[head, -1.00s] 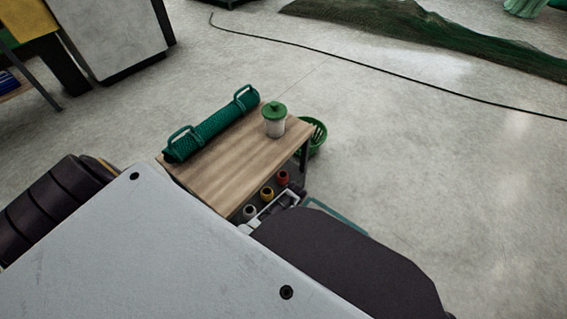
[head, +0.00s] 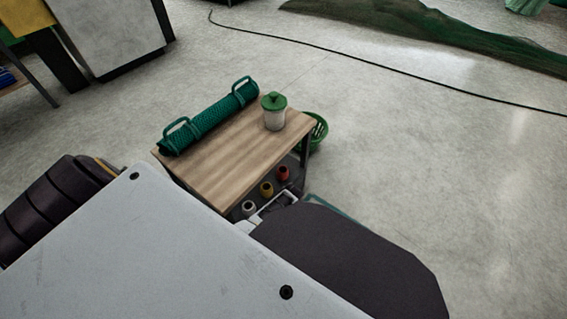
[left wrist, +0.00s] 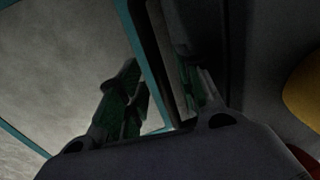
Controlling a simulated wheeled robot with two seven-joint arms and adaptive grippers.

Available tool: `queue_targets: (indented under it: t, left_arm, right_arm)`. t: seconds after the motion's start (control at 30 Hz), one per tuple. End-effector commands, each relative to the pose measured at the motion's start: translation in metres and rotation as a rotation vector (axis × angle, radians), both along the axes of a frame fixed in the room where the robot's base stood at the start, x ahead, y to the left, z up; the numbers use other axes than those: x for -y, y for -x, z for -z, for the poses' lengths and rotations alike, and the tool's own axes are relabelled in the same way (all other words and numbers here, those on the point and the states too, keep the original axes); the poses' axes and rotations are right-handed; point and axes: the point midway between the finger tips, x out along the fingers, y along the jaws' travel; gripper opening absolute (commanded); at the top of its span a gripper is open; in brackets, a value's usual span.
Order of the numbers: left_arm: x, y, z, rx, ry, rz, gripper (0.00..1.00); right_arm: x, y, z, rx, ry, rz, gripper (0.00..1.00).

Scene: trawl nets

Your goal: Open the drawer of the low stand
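The low stand (head: 240,160) has a wooden top and dark legs and stands left of centre in the head view. White, yellow (head: 266,189) and red (head: 283,173) spools sit in a dark space below its near edge; I cannot tell how far the drawer is out. A light grey bracket-like part (head: 270,208) shows beside them, mostly hidden by my dark arm. In the left wrist view my left gripper (left wrist: 160,85) has its two green-padded fingers apart, with a dark panel edge close to the right finger. Contact is unclear. My right gripper is not in view.
A green net roll (head: 208,118) and a green-lidded jar (head: 274,112) rest on the stand. A green basket (head: 318,132) is behind its right side. A teal strip (left wrist: 143,65) crosses the wrist view. A black cable (head: 380,68) crosses the floor; the floor at right is clear.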

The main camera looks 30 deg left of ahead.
Motion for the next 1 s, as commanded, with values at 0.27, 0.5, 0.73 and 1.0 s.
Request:
queue_targets:
  t: [0.27, 0.5, 0.73, 1.0]
  left_arm:
    - [-0.0005, 0.0001, 0.0017, 0.000, 0.000, 0.000, 0.35]
    - [-0.0005, 0.0002, 0.0017, 0.000, 0.000, 0.000, 0.19]
    - [-0.0004, 0.0003, 0.0018, 0.000, 0.000, 0.000, 0.00]
    - [-0.0002, 0.0003, 0.0018, -0.001, 0.000, 0.000, 0.00]
  right_arm:
    - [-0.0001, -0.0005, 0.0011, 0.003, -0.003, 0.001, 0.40]
    - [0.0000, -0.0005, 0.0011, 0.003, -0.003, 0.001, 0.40]
    - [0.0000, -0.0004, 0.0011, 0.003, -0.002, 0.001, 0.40]
    - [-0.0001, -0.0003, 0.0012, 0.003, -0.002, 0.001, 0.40]
